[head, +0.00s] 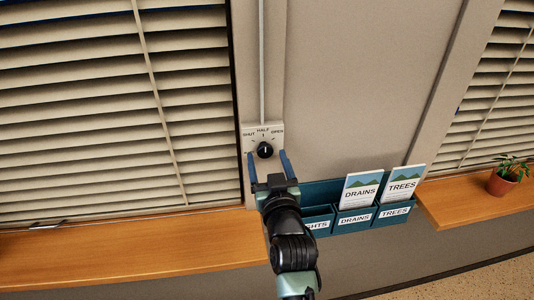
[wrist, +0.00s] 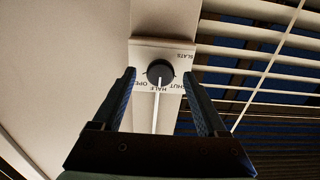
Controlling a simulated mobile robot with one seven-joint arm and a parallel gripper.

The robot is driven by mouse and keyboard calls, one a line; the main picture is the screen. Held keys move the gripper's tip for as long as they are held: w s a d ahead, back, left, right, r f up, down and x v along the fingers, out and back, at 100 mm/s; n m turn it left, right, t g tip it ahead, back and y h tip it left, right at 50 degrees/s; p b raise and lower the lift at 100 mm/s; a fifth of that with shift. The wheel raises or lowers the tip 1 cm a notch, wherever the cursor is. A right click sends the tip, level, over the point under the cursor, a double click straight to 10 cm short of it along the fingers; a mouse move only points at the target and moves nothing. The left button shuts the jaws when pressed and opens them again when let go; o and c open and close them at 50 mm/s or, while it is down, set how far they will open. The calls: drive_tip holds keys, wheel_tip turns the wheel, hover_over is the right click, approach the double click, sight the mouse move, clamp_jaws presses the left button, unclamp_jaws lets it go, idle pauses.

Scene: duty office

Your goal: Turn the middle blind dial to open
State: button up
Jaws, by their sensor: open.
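A black dial (head: 265,150) sits on a pale plate (head: 248,133) marked SHUT, HALF and OPEN, on the wall post beside the left blind. Its white pointer line looks aimed at HALF. It also shows in the wrist view (wrist: 160,71), where the plate appears upside down. My gripper (head: 268,160) is open, its blue fingers to either side of the dial just below its height in the head view. In the wrist view the fingers (wrist: 159,78) flank the dial with gaps on both sides. No contact shows, and how far the tips are from the plate is unclear.
The slatted left blind (head: 100,110) and right blind (head: 490,85) flank the grey wall. A teal leaflet rack (head: 322,188) is close to the right of my gripper. Wooden sills (head: 130,245) run below, with a potted plant (head: 506,178) at right.

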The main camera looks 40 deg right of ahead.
drive_tip(key=shift+w+d, duration=0.25)
drive_tip(key=shift+w, duration=0.2)
clamp_jaws()
